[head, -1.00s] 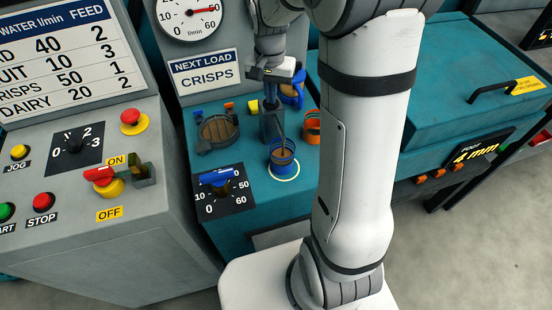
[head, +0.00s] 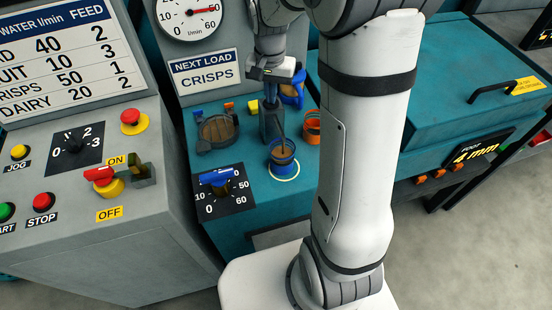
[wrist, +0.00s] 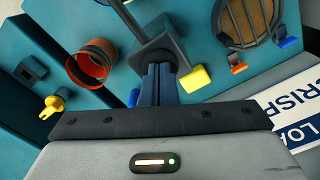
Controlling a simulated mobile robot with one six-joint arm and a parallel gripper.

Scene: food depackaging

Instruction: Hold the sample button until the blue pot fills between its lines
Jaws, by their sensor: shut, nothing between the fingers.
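The blue pot (head: 282,166) stands upright on the white ring on the teal bench, under the spout of a dark grey sampling post (head: 271,122). A thin brown stream runs into it, and brown contents show inside. Its lines are too small to make out. My gripper (head: 270,98) is shut and empty, pointing down at the top of the post. In the wrist view the closed fingertips (wrist: 161,72) meet a round dark spot on the post's block (wrist: 152,46). They hide the sample button, though the running stream shows that the tap is flowing.
An orange pot (head: 312,122) stands right of the post, with another blue vessel (head: 291,96) behind. A round brown hatch (head: 217,130) and a blue-handled dial (head: 215,178) are to the left. My own arm covers the bench's right side.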

